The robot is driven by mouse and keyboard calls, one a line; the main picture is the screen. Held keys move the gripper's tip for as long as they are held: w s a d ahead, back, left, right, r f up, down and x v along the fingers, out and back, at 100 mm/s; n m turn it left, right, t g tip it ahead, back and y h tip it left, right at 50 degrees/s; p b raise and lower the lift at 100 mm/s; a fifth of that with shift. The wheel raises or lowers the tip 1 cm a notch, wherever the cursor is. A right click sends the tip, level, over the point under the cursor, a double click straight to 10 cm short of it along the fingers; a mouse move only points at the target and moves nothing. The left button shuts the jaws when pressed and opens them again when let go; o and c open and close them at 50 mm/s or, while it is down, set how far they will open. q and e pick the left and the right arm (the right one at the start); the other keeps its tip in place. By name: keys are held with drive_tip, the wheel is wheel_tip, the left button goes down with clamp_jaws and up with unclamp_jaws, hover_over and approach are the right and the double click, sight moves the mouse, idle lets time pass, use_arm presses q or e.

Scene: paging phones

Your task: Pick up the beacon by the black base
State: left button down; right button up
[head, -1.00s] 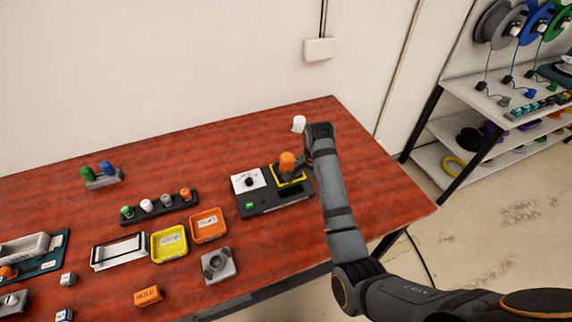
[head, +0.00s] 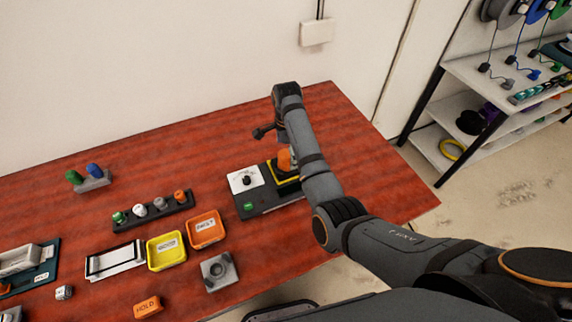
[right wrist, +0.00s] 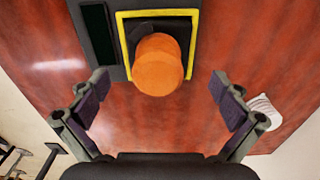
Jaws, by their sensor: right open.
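The beacon, with an orange dome (head: 284,160), stands in a yellow-edged square on a dark panel unit (head: 250,207), partly hidden by my right arm. The right wrist view shows the orange dome (right wrist: 158,66) from above, inside the yellow frame (right wrist: 190,14). The black base is mostly hidden under the dome. My right gripper (head: 268,134) is at the far side of the panel, behind the beacon. In the right wrist view my right gripper (right wrist: 158,84) is open, its fingers apart on either side of the dome's near end and not touching it. My left gripper is out of view.
The panel also carries a white plate with a black knob (head: 245,179) and a green button. Left of it are an orange tray (head: 205,243), a yellow tray (head: 152,264) and a row of coloured caps (head: 153,211). A white ribbed object (right wrist: 265,112) lies right of the gripper.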

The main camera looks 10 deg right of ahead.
drive_tip(key=f, duration=0.1)
drive_tip(key=f+p, duration=0.1)
drive_tip(key=shift+s+a+f+p, duration=0.15)
drive_tip(key=shift+s+f+p, duration=0.05)
drive_tip(key=shift+f+p, duration=0.1)
wheel_tip(320, 180, down, 2)
drive_tip(key=shift+f, duration=0.1)
drive_tip(key=shift+w+f, duration=0.1)
drive_tip(key=shift+f, duration=0.15)
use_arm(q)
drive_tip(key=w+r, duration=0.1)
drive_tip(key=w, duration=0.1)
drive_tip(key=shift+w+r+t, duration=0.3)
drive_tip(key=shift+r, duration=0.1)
use_arm(e)
drive_tip(key=shift+r, duration=0.15)
drive_tip(key=c, duration=1.4)
